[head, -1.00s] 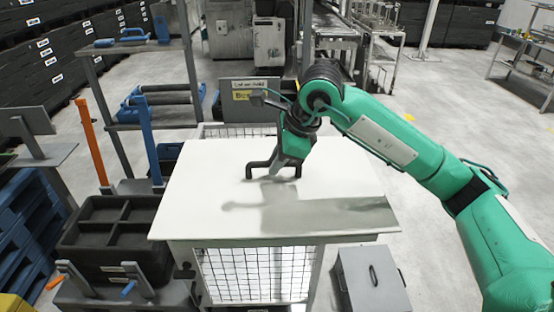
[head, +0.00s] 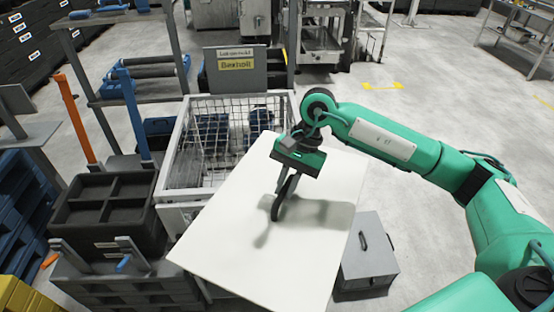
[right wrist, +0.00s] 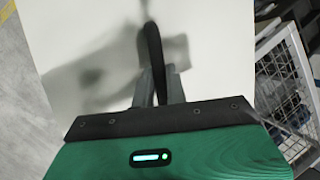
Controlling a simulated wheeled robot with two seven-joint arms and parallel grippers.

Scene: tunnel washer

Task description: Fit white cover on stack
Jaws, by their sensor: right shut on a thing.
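The white cover (head: 240,215) is a flat white plate with a black bar handle (head: 276,208) on top. My right gripper (head: 288,186) is shut on the handle; in the right wrist view the fingers (right wrist: 157,82) close around it (right wrist: 152,45). The cover is turned askew, over the front right of the wire-sided stack (head: 185,118). The stack's top is open at the back left, with blue and grey items inside; its wire mesh also shows in the right wrist view (right wrist: 285,72). My left gripper is not in view.
A grey lidded box (head: 368,258) stands on the floor right of the cover. A black divided crate (head: 108,207) is at the left, near orange and blue upright bars. A sign board (head: 236,68) stands behind the stack.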

